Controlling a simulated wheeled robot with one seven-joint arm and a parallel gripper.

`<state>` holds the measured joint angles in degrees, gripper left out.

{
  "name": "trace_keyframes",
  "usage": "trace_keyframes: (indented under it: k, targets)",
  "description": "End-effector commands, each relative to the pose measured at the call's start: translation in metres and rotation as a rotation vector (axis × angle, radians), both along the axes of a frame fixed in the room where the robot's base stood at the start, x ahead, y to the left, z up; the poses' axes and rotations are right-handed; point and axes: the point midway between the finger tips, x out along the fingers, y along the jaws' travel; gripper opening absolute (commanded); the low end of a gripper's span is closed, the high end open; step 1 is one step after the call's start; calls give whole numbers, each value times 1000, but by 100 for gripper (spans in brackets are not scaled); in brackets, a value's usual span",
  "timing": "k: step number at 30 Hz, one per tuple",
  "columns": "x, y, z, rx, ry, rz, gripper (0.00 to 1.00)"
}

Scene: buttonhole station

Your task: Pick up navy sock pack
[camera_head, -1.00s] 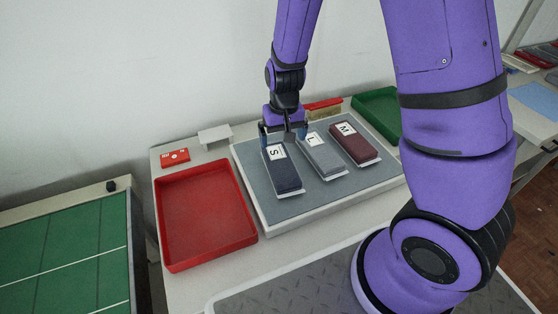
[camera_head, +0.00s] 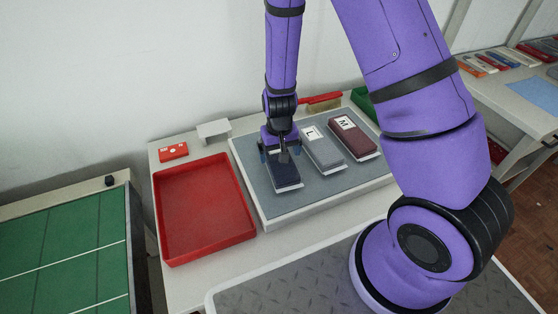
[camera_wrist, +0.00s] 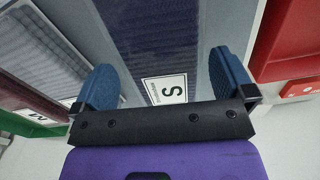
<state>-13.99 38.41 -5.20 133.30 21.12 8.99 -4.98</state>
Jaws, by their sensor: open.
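The navy sock pack (camera_head: 284,176) lies on the grey mat on the left of a row of three packs. Its white label with an S shows in the wrist view, where the navy pack (camera_wrist: 155,40) runs between my two blue fingertips. My gripper (camera_head: 281,153) is open, over the label end of the pack, with one finger on each side. In the wrist view my gripper (camera_wrist: 165,85) shows a gap on both sides of the pack. The arm hides the label end in the head view.
A grey pack marked L (camera_head: 322,149) lies close to the right, then a maroon pack marked M (camera_head: 352,137). The grey mat (camera_head: 318,187) has bare room in front. A red tray (camera_head: 205,212) stands empty at left. A green tray (camera_head: 362,101) is behind the arm.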

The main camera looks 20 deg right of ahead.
Motion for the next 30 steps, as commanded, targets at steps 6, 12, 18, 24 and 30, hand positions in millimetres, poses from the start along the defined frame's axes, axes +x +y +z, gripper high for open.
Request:
trace_keyframes:
  k: [6, 12, 18, 24, 30]
  targets:
    - [1, 0, -25, 0, 2, 0, 100]
    - [1, 0, -31, 0, 0, 0, 100]
    - [1, 0, -30, 0, 0, 1, 91]
    - [1, 1, -30, 0, 0, 1, 63]
    - [2, 0, -30, 0, 0, 1, 63]
